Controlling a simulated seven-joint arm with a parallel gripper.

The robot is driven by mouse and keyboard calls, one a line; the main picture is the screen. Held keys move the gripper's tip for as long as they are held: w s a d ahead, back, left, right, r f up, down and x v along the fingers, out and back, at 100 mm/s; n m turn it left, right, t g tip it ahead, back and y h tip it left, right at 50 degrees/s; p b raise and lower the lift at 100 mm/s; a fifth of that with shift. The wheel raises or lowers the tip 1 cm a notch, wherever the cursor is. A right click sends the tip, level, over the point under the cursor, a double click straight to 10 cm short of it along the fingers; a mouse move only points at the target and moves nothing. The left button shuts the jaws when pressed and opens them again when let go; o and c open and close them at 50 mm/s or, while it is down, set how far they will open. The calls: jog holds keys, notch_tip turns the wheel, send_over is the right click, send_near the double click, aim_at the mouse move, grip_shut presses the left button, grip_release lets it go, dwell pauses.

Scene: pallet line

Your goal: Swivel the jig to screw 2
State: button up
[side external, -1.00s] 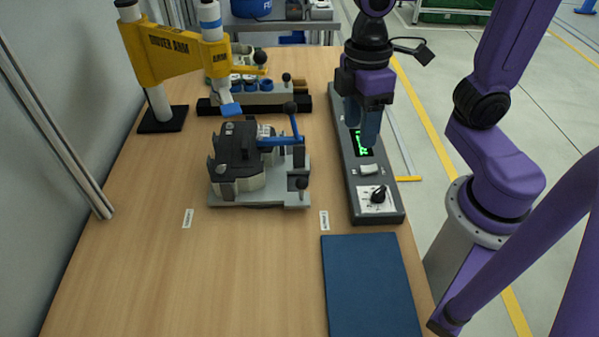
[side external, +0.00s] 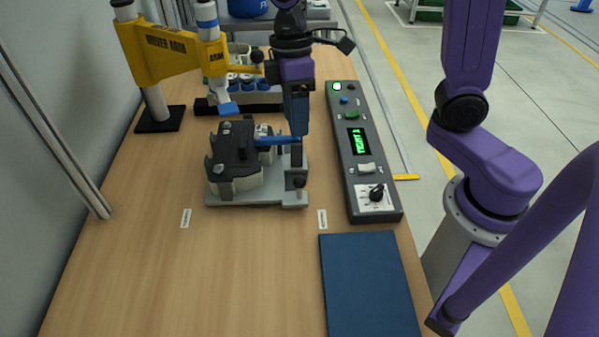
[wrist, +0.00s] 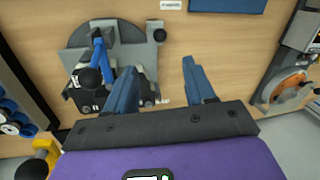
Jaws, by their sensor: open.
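The jig has a grey base (side external: 257,198) on the wooden table, with a dark block-like part (side external: 235,150) on it. A blue lever (side external: 275,141) crosses its right side. In the wrist view the blue handle (wrist: 99,50) ends in a black ball knob (wrist: 90,78). My gripper (side external: 299,128) points down at the jig's right rear and hides the knob in the side view. In the wrist view my gripper (wrist: 160,78) has its fingers apart with nothing between them. The left finger overlaps the jig; the right is over bare table. Contact cannot be told.
A control box (side external: 345,135) with a lit green display and a dial stands right of the jig. A blue mat (side external: 370,285) lies in front right. The yellow driver arm (side external: 165,55) and a rack (side external: 262,100) with blue-ringed cups stand behind. The front-left table is clear.

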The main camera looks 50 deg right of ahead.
aim_at(299, 177)
jog(key=f, duration=0.4)
jog(key=s+a+f, duration=0.1)
jog(key=f, duration=0.3)
jog(key=s+f, duration=0.1)
jog(key=f, duration=0.4)
jog(key=shift+s+a+f, duration=0.1)
jog(key=shift+a, duration=0.1)
grip_shut()
